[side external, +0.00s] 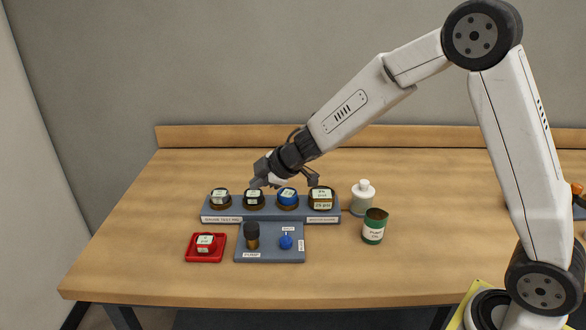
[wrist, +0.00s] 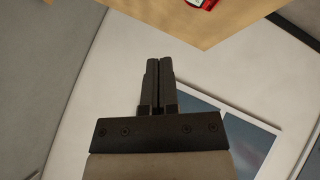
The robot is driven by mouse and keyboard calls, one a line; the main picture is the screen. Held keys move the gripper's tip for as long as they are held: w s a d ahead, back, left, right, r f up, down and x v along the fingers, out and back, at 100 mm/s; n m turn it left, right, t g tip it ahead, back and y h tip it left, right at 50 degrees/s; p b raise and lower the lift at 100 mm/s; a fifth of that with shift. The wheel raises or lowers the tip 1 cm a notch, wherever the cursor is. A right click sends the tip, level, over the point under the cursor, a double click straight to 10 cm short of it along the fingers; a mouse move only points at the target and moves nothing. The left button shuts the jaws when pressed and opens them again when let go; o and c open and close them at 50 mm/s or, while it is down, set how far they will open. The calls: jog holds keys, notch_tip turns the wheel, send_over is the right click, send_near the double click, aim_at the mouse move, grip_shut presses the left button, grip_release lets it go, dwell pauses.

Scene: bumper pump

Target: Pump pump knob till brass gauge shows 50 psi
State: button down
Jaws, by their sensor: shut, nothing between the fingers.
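The pump knob (side external: 252,231) is a black cap on a brass stem, upright on the blue-grey base above a "PUMP" label. A small blue knob (side external: 286,242) stands to its right on the same base. The brass gauge (side external: 321,197) is at the right end of the gauge row; its reading is too small to read surely. My gripper (side external: 256,183) hangs above and behind the row, apart from the pump knob. In the wrist view my gripper (wrist: 159,65) has its fingers together, shut and empty.
A red tray (side external: 190,255) holds a red gauge (side external: 206,243). A white bottle (side external: 363,200) and a green can (side external: 374,228) stand right. The table (side external: 140,215) is clear at left and front.

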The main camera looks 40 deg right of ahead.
aim_at(254, 225)
jog(key=shift+w+a+f+n+y, duration=0.2)
jog(key=shift+w+a+n+y, duration=0.35)
jog(key=shift+n, duration=0.25)
jog(key=shift+f, duration=0.15)
jog(key=shift+f, duration=4.25)
